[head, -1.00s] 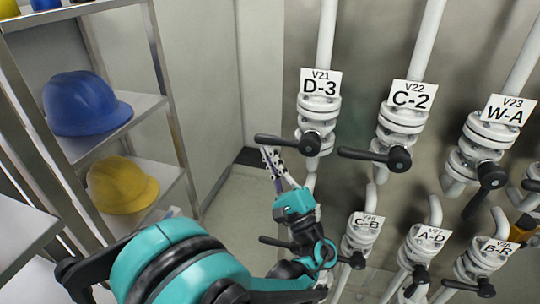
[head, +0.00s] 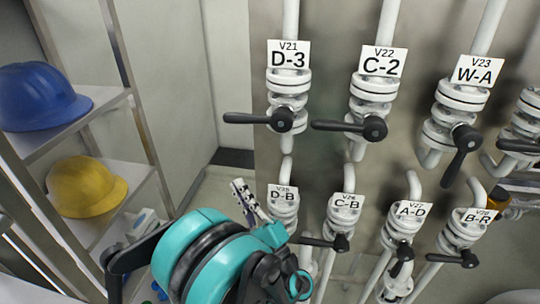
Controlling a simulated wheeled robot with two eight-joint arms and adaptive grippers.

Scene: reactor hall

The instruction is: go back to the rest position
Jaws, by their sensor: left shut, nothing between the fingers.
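My left gripper (head: 243,192) shows low in the middle of the head view, with its teal arm coming in from the bottom left. Its fingers are shut and empty. It is below and left of valve V21, labelled D-3 (head: 288,90), and apart from that valve's black lever (head: 258,121) in the picture. The lever points left and lies about level. The arm hides part of the lower valve D-B (head: 283,198). My right gripper is not in view.
Valves C-2 (head: 376,88) and W-A (head: 462,98) stand at right; C-2's lever points left, W-A's down. Lower valves C-B (head: 344,208), A-D (head: 402,222) and B-R (head: 470,228) line up below. Shelves at left hold a blue helmet (head: 40,97) and a yellow helmet (head: 85,187).

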